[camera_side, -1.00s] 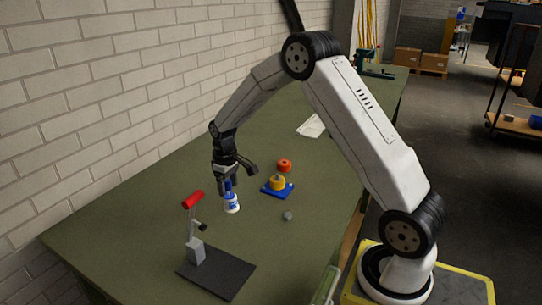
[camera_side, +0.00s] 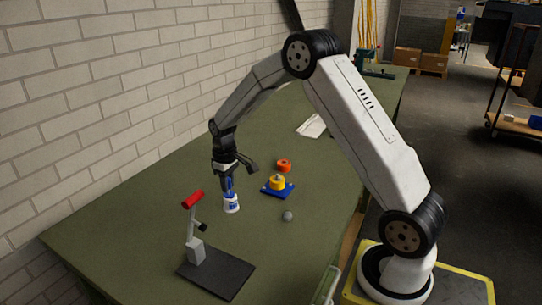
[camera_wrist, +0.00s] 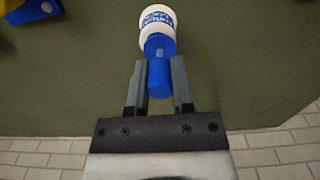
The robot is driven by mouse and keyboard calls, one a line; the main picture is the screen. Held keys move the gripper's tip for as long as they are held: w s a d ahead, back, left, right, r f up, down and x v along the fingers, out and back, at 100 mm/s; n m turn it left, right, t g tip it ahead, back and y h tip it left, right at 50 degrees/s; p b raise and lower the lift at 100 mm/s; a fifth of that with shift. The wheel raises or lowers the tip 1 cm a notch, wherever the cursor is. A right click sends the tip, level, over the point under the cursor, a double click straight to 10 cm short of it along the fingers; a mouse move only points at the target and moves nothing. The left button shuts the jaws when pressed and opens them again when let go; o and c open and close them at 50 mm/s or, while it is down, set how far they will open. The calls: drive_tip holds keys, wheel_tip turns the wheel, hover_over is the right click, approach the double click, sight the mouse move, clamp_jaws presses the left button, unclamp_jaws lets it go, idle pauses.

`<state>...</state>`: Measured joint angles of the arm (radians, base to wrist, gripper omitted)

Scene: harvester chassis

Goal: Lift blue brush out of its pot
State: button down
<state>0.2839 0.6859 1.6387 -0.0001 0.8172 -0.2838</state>
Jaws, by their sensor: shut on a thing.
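The blue brush (camera_wrist: 159,76) stands between the two grey fingers of my gripper (camera_wrist: 159,64) in the wrist view, with a finger against each side. The brush (camera_side: 230,186) also shows upright below my gripper (camera_side: 228,182) in the side view. Its pot, white with blue lettering (camera_wrist: 157,19), stands upright on the green bench directly below; it also shows in the side view (camera_side: 231,204). Blue reaches down to the pot's top, and the brush's lower end is hidden. I cannot tell how deep it sits.
A dark plate with a red-topped lever (camera_side: 194,200) stands in front. A blue base with a yellow piece (camera_side: 277,185), an orange ring (camera_side: 284,165) and a small grey knob (camera_side: 287,216) lie to the right. A brick wall runs along the left.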

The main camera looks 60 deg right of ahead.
drive_tip(key=shift+r, duration=3.25)
